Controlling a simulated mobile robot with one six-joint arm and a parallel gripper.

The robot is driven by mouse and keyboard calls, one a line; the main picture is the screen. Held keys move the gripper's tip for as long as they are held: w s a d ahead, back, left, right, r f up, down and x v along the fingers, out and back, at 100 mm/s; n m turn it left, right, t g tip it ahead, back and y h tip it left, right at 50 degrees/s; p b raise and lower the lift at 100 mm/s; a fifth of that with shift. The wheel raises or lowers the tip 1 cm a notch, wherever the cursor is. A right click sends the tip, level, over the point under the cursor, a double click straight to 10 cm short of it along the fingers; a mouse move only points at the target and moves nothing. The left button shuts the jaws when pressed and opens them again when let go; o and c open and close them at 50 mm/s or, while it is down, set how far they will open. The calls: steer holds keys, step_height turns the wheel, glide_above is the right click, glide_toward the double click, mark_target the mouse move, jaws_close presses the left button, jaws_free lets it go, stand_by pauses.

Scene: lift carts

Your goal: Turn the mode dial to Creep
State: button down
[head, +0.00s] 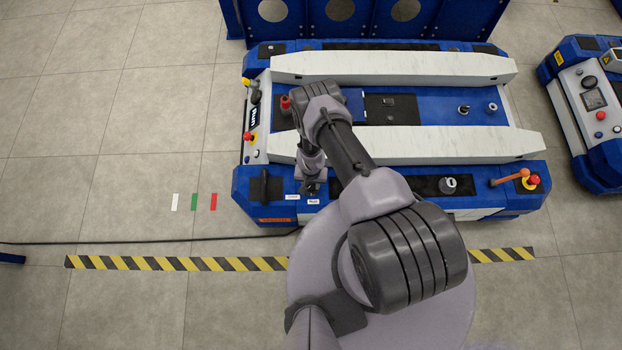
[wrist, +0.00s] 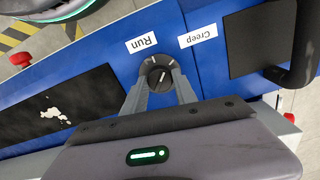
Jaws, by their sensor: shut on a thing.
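The mode dial (wrist: 157,74) is a round dark knob on the blue deck of the cart, seen in the wrist view. My gripper (wrist: 160,80) has its two grey fingers closed on the dial from both sides. A white "Run" label (wrist: 141,43) and a white "Creep" label (wrist: 198,36) sit just beyond the dial, both upside down in this view. A pale pointer mark shows on the knob, but I cannot tell surely which label it faces. In the head view my gripper (head: 311,188) is low at the cart's front edge, and the dial is mostly hidden.
The blue lift cart (head: 410,192) has two long white beams (head: 435,143) above its deck. Another cart (head: 590,100) stands at right.

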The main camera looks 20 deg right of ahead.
mark_target(311, 185)
steer(key=shift+m, duration=2)
steer(key=c, duration=1)
jaws_free()
steer(key=shift+o, duration=0.2)
step_height(311, 185, up, 17)
steer(key=p, duration=1.7)
steer(key=shift+r, duration=0.15)
